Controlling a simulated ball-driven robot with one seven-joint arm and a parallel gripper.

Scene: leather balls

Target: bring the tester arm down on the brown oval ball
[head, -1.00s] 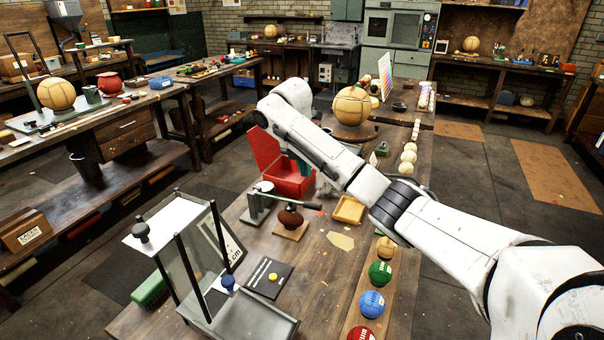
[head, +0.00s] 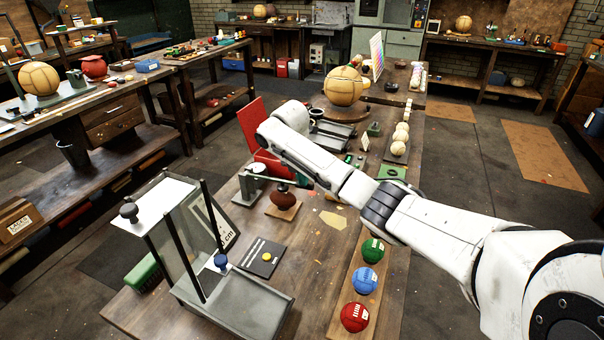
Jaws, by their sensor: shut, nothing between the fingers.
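The brown oval ball (head: 284,197) sits on a small wooden block (head: 283,212) on the bench, left of my forearm. The tester, a grey stand (head: 247,188) with a lever arm (head: 282,180), stands just left of it. The lever reaches rightward above the ball, roughly level. Its far end meets the edge of my arm in the picture. I cannot tell whether the lever touches the ball. My white arm crosses from the lower right to above the tester. My gripper is hidden behind the arm links.
A glass-sided grey stand (head: 236,298) fills the bench's near left. A black card (head: 263,257) lies beside it. Green (head: 373,250), blue (head: 363,279) and red (head: 354,316) balls sit on a board at right.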

